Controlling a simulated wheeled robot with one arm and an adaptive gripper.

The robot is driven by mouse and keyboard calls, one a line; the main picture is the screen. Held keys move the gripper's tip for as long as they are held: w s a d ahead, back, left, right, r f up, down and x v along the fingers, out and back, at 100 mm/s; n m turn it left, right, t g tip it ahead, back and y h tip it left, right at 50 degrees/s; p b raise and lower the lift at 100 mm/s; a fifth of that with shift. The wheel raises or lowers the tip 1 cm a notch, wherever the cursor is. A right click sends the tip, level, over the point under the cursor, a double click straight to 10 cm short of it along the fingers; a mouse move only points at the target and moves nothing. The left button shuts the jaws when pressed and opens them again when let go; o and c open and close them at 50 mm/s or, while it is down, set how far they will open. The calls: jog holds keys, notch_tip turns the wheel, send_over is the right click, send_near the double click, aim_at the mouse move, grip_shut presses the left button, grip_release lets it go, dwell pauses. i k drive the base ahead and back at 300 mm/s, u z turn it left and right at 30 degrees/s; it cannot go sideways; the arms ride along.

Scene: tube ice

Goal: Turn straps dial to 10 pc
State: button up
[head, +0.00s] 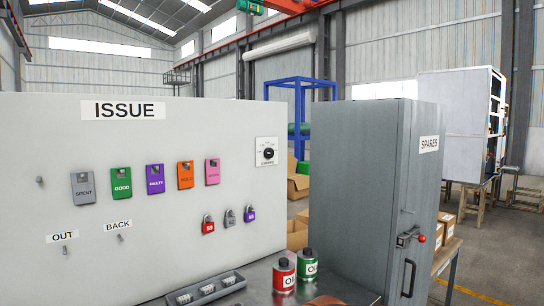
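A dial (267,153) with a black round knob on a white square plate is on the right part of the grey ISSUE board (190,235). Small marks surround the knob, and a label runs along the plate's lower edge. Both are too small to read, so I cannot tell which setting the knob points to. It is the only dial I see. My gripper is not in view.
Tags and padlocks (230,218) hang left of the dial. Below, a tray (232,289), a red can (284,277) and a green can (307,265) stand on the bench. A grey SPARES cabinet (350,190) stands close on the right.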

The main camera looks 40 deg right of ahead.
aim_at(269, 152)
jog(key=k, duration=1.1)
jog(key=z, duration=0.7)
jog(key=i, duration=0.6)
jog(key=z, duration=0.8)
jog(key=i, duration=0.75)
jog(key=u, duration=0.85)
jog(key=i, duration=0.8)
jog(key=u, duration=0.9)
